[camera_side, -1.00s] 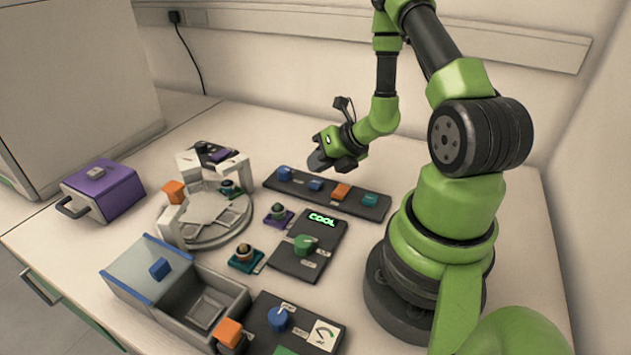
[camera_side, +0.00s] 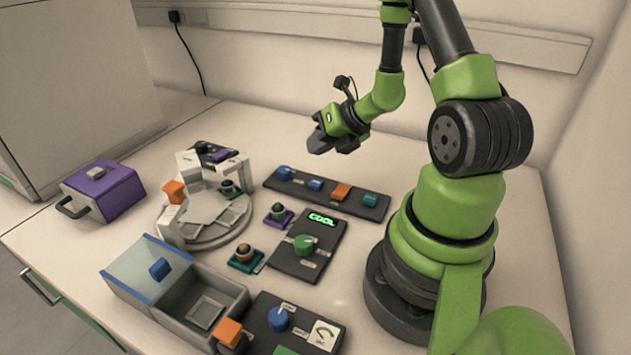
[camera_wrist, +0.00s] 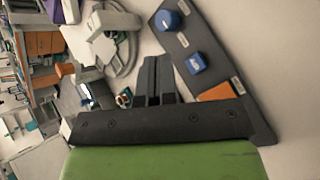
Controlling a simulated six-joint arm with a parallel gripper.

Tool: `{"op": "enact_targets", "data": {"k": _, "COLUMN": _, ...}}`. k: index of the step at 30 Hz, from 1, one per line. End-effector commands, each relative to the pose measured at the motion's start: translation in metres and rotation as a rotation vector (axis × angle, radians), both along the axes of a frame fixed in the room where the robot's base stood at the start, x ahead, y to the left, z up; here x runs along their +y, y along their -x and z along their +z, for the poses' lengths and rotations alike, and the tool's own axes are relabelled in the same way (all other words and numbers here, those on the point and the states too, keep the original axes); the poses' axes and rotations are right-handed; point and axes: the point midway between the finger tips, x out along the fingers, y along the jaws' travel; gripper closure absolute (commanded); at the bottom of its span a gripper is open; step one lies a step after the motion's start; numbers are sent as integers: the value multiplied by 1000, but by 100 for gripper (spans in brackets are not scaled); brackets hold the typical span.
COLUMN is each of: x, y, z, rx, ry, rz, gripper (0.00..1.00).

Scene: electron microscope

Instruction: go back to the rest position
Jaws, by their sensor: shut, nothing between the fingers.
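My gripper (camera_side: 318,146) hangs in the air above the back of the table, over the far side of the row panel with colored knobs. Its fingers are shut and hold nothing. In the wrist view the closed fingers (camera_wrist: 155,72) point between the round stage and the knob panel. The gripper touches nothing.
The knob panel (camera_side: 325,198) lies below my gripper. The round stage (camera_side: 212,235) with grey posts is to its left. A dark panel reading COOL (camera_side: 322,219), a grey box with a blue-edged lid (camera_side: 145,268) and a purple box (camera_side: 122,186) stand nearby. The back right table is clear.

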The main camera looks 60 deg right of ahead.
Motion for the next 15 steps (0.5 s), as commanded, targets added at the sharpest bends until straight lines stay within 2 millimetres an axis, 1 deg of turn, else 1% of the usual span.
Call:
{"op": "enact_targets", "data": {"k": 2, "x": 0, "y": -1, "z": 1, "rx": -2, "ry": 2, "rz": 4, "gripper": 100}}
{"op": "enact_targets", "data": {"k": 5, "x": 8, "y": -7, "z": 12, "rx": -26, "ry": 39, "rz": 81, "gripper": 100}}
{"op": "enact_targets", "data": {"k": 8, "x": 30, "y": -20, "z": 40, "rx": -88, "ry": 140, "rz": 286, "gripper": 100}}
{"op": "enact_targets", "data": {"k": 9, "x": 44, "y": -25, "z": 55, "rx": -122, "ry": 201, "rz": 405, "gripper": 100}}
{"op": "enact_targets", "data": {"k": 11, "x": 69, "y": -29, "z": 79, "rx": -179, "ry": 308, "rz": 608, "gripper": 100}}
{"op": "enact_targets", "data": {"k": 12, "x": 86, "y": -29, "z": 95, "rx": -218, "ry": 388, "rz": 752, "gripper": 100}}
{"op": "enact_targets", "data": {"k": 14, "x": 112, "y": -24, "z": 116, "rx": -275, "ry": 513, "rz": 965, "gripper": 100}}
{"op": "enact_targets", "data": {"k": 15, "x": 128, "y": -19, "z": 128, "rx": -311, "ry": 600, "rz": 1104, "gripper": 100}}
